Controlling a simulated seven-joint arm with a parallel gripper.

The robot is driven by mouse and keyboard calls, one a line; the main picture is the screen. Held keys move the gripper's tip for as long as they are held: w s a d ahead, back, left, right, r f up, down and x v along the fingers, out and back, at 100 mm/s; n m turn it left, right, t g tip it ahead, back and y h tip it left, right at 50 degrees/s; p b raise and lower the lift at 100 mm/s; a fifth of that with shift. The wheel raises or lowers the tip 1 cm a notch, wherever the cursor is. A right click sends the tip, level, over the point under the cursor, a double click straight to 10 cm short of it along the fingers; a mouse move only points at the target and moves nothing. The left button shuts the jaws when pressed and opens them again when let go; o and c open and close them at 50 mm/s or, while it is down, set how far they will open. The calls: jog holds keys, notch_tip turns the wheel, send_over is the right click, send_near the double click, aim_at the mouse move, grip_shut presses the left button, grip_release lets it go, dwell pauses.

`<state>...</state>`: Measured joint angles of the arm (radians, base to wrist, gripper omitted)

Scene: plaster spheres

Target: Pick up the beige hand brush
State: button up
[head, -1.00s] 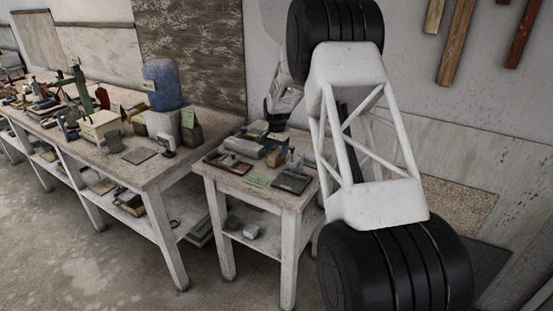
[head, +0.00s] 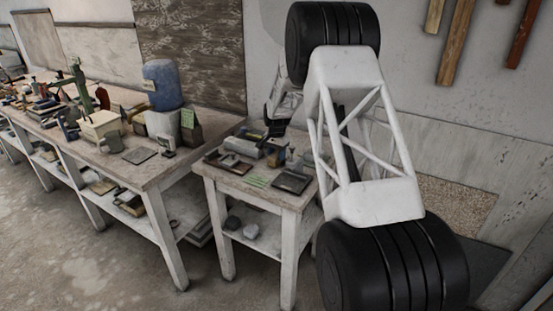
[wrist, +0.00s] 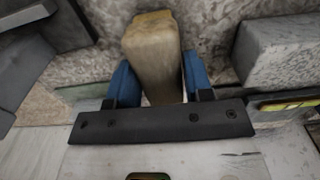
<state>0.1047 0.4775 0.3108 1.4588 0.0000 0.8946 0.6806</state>
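A beige, wood-coloured block-like object (wrist: 152,52), which looks like the hand brush, fills the space between my gripper's fingers in the wrist view. My gripper (wrist: 156,75) has one blue finger close against each side of it. Whether both fingers press on it or leave thin gaps, I cannot tell. The object's lower end is hidden behind the dark gripper bar. In the head view my gripper is over the back of the small table (head: 252,180), small and partly hidden by my arm. The brush cannot be made out clearly there.
In the wrist view a grey block (wrist: 282,45) stands to the right and a dark grey object (wrist: 25,65) to the left. A long cluttered bench (head: 150,178) stands left.

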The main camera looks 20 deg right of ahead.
aim_at(276, 153)
jog(key=c, duration=0.5)
jog(key=shift+r, duration=0.15)
jog(key=shift+r, duration=4.85)
jog(key=o, duration=0.4)
jog(key=shift+c, duration=1.3)
